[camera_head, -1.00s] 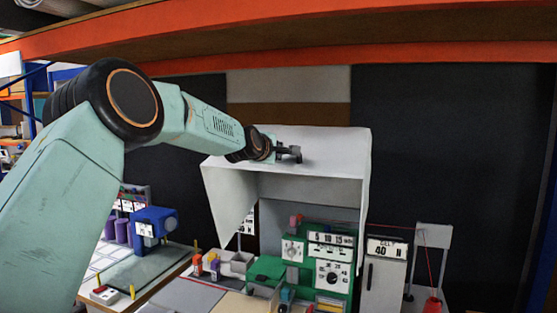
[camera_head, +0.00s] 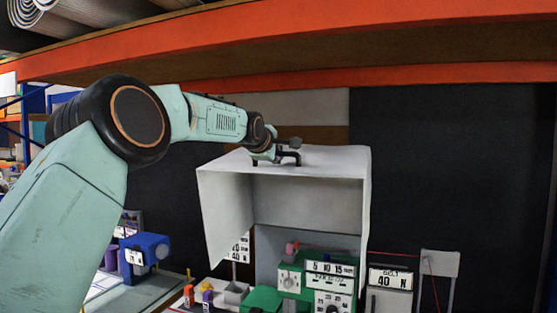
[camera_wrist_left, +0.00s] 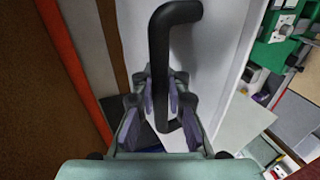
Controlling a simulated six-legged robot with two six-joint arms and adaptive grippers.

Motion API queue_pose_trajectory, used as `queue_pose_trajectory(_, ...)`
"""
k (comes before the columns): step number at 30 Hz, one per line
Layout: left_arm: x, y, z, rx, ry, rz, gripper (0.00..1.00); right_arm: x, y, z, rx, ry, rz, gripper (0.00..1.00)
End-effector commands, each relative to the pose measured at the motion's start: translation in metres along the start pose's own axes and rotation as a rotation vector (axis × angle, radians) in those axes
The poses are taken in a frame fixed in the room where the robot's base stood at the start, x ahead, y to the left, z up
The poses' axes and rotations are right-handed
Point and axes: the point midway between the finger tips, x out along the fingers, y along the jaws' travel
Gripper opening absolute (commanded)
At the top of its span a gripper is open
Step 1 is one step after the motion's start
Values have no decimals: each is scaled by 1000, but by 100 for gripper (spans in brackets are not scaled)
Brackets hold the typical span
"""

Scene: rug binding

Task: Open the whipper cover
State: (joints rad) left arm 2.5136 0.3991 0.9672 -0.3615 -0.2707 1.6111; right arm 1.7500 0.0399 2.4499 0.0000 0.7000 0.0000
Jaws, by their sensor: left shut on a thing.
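The whipper cover (camera_head: 335,160) is a white, box-like hood above the green machine (camera_head: 325,278) in the head view. Its front is open below and shows the grey inside. A black bent handle (camera_head: 294,156) stands on its top, and in the left wrist view this handle (camera_wrist_left: 158,50) is a thick tube running between the fingers. My left gripper (camera_head: 277,155) reaches in from the left above the cover's top. In the left wrist view my left gripper (camera_wrist_left: 161,90) is shut on the handle, with a finger on each side. My right gripper is not in view.
An orange beam (camera_head: 300,47) runs across above the cover. A blue machine (camera_head: 146,250) stands at the left. A white unit reading 40 (camera_head: 390,280) stands right of the green machine. Small orange and purple bottles (camera_head: 189,295) are on the bench. A dark wall (camera_head: 440,170) is behind.

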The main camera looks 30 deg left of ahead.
Motion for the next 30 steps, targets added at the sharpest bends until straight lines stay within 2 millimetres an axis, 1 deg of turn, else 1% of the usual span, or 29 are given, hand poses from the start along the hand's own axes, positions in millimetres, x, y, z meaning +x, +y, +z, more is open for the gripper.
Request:
queue_pose_trajectory(1,-4,9,0,-3,1,17,0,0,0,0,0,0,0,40)
queue_pose_trajectory(10,-4,10,-2,-4,2,19,0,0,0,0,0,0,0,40)
queue_pose_trajectory(11,-3,10,-2,-4,2,19,11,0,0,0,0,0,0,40)
queue_pose_trajectory(20,-1,8,-2,-2,2,13,37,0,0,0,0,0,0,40)
queue_pose_trajectory(30,0,5,-2,-1,2,6,37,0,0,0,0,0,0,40)
